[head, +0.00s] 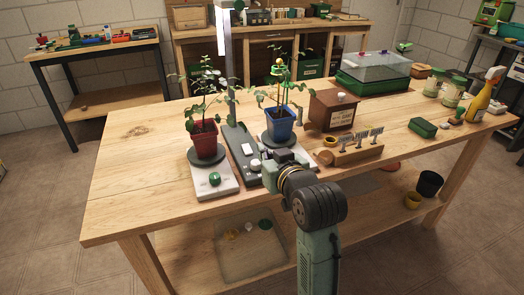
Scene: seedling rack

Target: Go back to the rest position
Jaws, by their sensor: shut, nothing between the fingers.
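My gripper (268,173) is low over the front of the wooden workbench (135,170), just before the potted plants. Its fingers are small here and partly hidden by the wrist, and they hold nothing. My arm comes up from the bottom right of centre. A seedling in a red pot (202,138) stands upright on a dark round plate to the left. A seedling in a blue pot (279,124) stands upright behind my gripper.
A grey device (241,148) stands between the pots, with a white unit with a green knob (215,181) at left. A wooden box (333,109), a small tool rack (352,150), a green-based propagator (374,75) and a yellow spray bottle (481,100) stand right. The bench's left end is clear.

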